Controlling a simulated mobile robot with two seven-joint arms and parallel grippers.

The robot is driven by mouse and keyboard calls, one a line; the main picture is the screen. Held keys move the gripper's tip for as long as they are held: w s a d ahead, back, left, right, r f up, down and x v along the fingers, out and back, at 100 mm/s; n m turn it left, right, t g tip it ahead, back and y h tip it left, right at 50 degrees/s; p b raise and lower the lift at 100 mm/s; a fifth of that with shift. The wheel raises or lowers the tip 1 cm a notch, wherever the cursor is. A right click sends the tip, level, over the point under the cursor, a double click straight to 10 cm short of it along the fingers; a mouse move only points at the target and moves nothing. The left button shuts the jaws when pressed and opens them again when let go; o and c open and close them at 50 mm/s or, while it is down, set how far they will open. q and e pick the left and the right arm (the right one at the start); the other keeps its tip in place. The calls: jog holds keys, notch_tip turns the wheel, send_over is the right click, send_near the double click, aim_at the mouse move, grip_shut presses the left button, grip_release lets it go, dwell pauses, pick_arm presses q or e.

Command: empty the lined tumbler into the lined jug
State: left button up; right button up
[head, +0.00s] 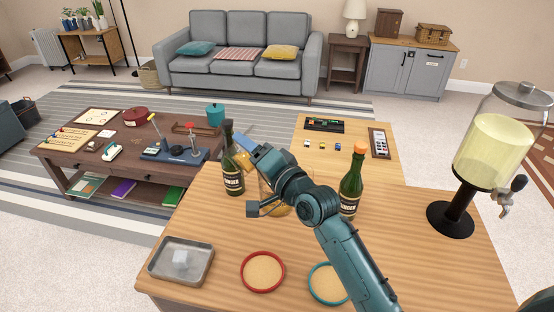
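My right arm reaches in from the lower right, with its wrist and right gripper (258,156) over the middle of the wooden counter. The arm hides much of what is there. A clear glass vessel with amber contents (279,209) shows in part behind and below the wrist; I cannot tell whether it is the lined jug or the tumbler. A small amber patch (241,156) shows at the gripper's far end, too hidden to name. The fingers are not clear enough to tell whether they are open or shut. My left gripper is not in view.
Dark bottles stand close by on the left (234,178) and right (351,184). A drink dispenser (488,147) stands at the right. A metal tray (160,263), a red-rimmed coaster (262,271) and a teal-rimmed coaster (327,283) lie in front.

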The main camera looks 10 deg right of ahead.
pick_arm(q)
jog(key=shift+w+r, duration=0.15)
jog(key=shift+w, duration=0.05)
pick_arm(e)
jog(key=shift+d+r+m, duration=0.1)
jog(key=shift+r+m, duration=0.2)
jog(key=shift+m, duration=0.1)
pick_arm(q)
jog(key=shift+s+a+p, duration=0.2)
jog(key=shift+p, duration=0.3)
pick_arm(e)
jog(key=shift+w+d+r+m, duration=0.2)
jog(key=shift+d+m, duration=0.15)
jog(key=shift+m, duration=0.05)
pick_arm(q)
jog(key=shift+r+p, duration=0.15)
jog(key=shift+p, duration=0.25)
pick_arm(e)
jog(key=shift+w+d+r+m, duration=0.15)
jog(key=shift+w+d+m, duration=0.1)
jog(key=shift+m, duration=0.15)
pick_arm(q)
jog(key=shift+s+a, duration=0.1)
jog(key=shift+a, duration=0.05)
pick_arm(e)
jog(key=shift+d+f+m, duration=0.15)
jog(key=shift+f+m, duration=0.15)
jog(key=shift+m, duration=0.2)
